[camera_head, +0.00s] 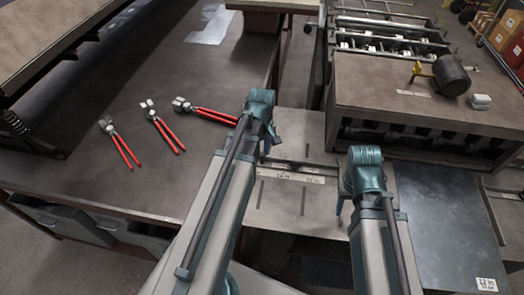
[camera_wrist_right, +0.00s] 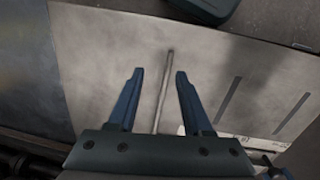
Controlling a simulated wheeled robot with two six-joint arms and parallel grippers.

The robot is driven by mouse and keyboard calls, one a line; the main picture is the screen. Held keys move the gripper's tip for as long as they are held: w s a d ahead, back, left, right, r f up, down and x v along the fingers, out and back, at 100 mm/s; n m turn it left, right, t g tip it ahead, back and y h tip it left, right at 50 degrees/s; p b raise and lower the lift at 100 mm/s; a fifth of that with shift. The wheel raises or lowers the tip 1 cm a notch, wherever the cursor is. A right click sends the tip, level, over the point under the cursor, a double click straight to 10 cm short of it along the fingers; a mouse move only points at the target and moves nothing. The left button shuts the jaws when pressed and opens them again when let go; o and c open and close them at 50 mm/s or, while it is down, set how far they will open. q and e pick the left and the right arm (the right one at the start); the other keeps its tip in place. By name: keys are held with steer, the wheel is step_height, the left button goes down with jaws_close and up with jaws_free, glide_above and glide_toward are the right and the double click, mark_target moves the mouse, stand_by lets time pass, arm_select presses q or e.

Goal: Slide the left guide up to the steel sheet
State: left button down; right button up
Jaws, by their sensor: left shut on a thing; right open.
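The steel sheet (camera_head: 445,215) is a dark flat panel at the right of the head view, with a white label at its near corner. Its edge seems to show at the left of the right wrist view (camera_wrist_right: 25,75). The left guide (camera_head: 300,169) seems to be the narrow bar across the pale slotted table, left of the sheet and apart from it. My left gripper (camera_head: 268,147) is shut at the bar's left end; its fingertips are mostly hidden by the arm. My right gripper (camera_wrist_right: 155,75) is open and empty above the pale table, between guide and sheet.
The pale table (camera_head: 275,205) has several slots and white labels. Several red-handled pliers (camera_head: 165,133) lie on the dark bench (camera_head: 90,175) at left. A roller machine (camera_head: 395,95) with a motor (camera_head: 452,75) stands behind the sheet. Boxes (camera_head: 505,35) are at far right.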

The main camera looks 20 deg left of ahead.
arm_select(q)
steer(key=w+d, duration=0.1)
steer(key=d, duration=0.5)
steer(key=w+d, duration=0.2)
steer(key=d, duration=0.5)
steer(key=w+d, duration=0.2)
steer(key=d, duration=0.5)
steer(key=shift+w+d, duration=0.1)
steer(key=c, duration=0.6)
jaws_free()
steer(key=shift+r, duration=0.15)
arm_select(e)
steer(key=shift+r, duration=0.15)
arm_select(q)
steer(key=shift+r+p, duration=0.55)
steer(key=shift+p, duration=0.2)
arm_select(e)
steer(key=shift+r, duration=0.6)
arm_select(q)
step_height(320, 180, up, 12)
steer(key=p, duration=1.2)
steer(key=shift+r, duration=0.2)
arm_select(e)
step_height(320, 180, up, 12)
steer(key=shift+r, duration=0.15)
